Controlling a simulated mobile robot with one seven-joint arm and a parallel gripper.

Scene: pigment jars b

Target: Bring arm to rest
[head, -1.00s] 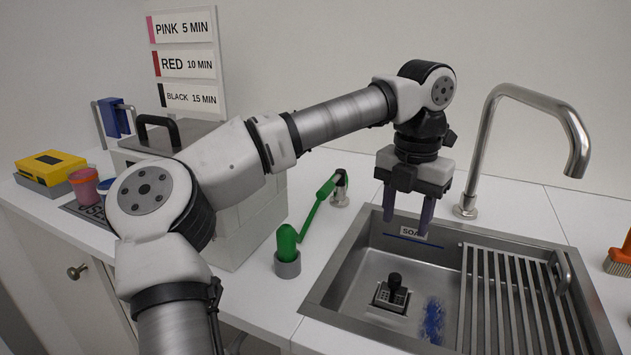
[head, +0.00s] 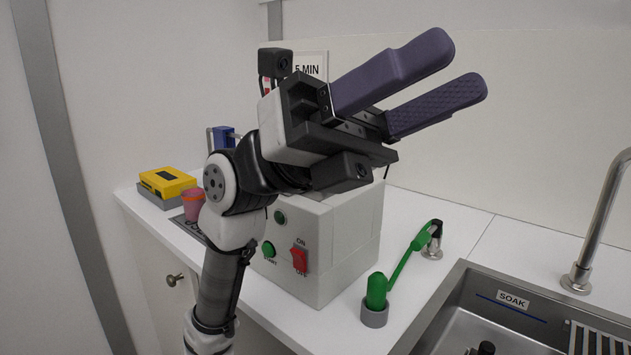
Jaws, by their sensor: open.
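My gripper (head: 440,85) is raised in front of the grey-white machine, high above the counter, its two purple fingers pointing up and to the right. The fingers are apart with nothing between them. My arm is folded, rising from the bottom of the view at left of centre. The gripper hides much of the wall sign (head: 312,66) and the top of the machine (head: 338,245).
The machine has a green start button and a red switch (head: 299,259). A yellow box (head: 168,182) and pink jar (head: 193,204) stand at left.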

